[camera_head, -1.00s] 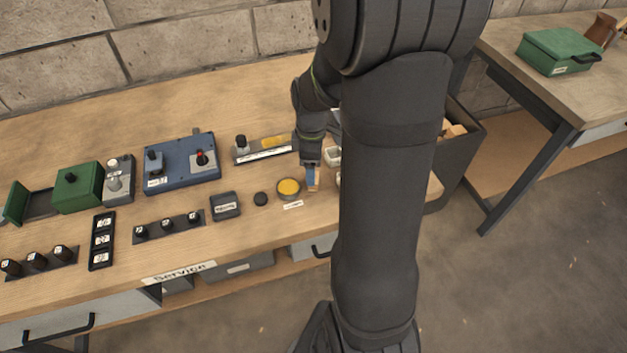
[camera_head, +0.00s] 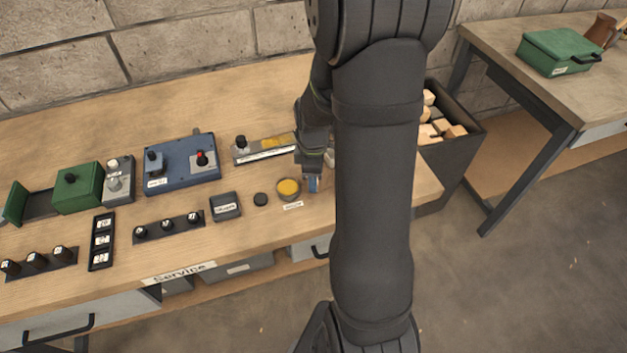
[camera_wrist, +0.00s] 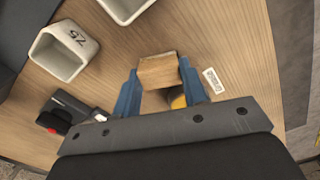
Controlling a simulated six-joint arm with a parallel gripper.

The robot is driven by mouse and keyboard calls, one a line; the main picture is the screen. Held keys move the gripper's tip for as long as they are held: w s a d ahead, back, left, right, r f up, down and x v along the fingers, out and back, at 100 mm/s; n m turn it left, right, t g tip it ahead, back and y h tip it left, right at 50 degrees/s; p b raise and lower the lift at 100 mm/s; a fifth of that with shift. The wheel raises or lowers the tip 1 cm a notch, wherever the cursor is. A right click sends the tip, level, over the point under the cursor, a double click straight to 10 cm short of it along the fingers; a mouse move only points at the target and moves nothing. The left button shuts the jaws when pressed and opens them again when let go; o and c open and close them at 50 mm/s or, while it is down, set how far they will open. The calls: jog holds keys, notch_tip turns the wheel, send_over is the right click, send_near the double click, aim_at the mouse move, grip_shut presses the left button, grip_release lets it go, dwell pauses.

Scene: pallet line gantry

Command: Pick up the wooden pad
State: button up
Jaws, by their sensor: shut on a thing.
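The wooden pad (camera_wrist: 158,72) is a small light-brown block between the two blue fingers of my gripper (camera_wrist: 158,66) in the wrist view. The fingers are shut on its two sides. In the head view my gripper (camera_head: 312,183) is low over the right part of the bench, just right of a round tin with a yellow top (camera_head: 288,187). There the pad is mostly hidden by the gripper and my arm. I cannot tell whether the pad touches the bench top.
White cups (camera_wrist: 62,55) stand near the pad, one marked 75. A black bin (camera_head: 452,155) with wooden blocks stands off the bench's right end. A blue control box (camera_head: 180,165) stands left.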

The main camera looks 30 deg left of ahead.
jog(key=shift+r, duration=0.45)
jog(key=r, duration=0.3)
jog(key=shift+d+r, duration=0.2)
jog(key=shift+r, duration=0.15)
jog(key=w+d+r, duration=0.1)
jog(key=d+r, duration=0.5)
jog(key=d, duration=0.5)
jog(key=shift+d+r, duration=0.15)
jog(key=shift+r, duration=0.05)
jog(key=o, duration=0.3)
jog(key=shift+c, duration=0.7)
